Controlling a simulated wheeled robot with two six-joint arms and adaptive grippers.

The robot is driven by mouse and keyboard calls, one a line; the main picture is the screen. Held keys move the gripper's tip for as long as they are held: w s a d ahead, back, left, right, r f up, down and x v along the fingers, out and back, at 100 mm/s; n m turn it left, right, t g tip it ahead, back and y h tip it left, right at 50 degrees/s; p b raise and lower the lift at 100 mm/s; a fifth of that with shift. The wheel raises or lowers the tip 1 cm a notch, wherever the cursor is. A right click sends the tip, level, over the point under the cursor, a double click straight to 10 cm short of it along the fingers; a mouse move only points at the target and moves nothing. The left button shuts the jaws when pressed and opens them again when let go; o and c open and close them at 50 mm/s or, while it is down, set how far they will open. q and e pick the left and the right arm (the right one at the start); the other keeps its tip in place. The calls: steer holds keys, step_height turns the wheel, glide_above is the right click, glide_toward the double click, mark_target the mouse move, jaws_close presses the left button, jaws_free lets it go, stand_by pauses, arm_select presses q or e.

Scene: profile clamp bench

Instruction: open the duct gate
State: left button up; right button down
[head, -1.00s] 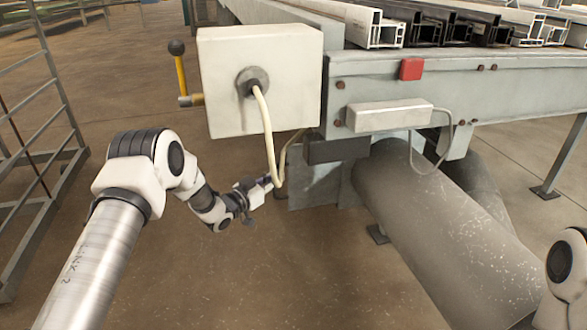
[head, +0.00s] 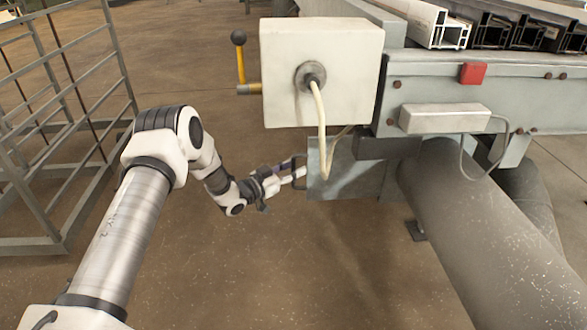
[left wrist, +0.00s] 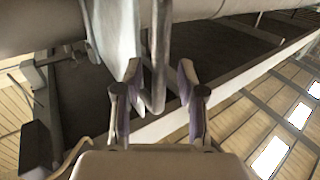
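The duct gate is a flat grey plate (head: 350,172) under the white box, at the left of the big duct. A dark loop handle (head: 299,168) stands at its left edge. My left gripper (head: 294,176) is at this handle. In the left wrist view its two purple-padded fingers (left wrist: 158,88) stand apart, with a grey bar (left wrist: 160,50) of the handle between them. I see gaps beside the bar; contact with a finger is unclear. My right gripper is not in view.
The white box (head: 335,75) with a hanging cable (head: 322,125) and a yellow lever (head: 240,65) is above the gripper. The grey duct (head: 480,240) runs to the lower right. A metal rack (head: 60,130) stands at left. The floor between is clear.

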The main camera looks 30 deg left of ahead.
arm_select(q)
steer(key=shift+r, duration=0.1)
steer(key=v, duration=1.2)
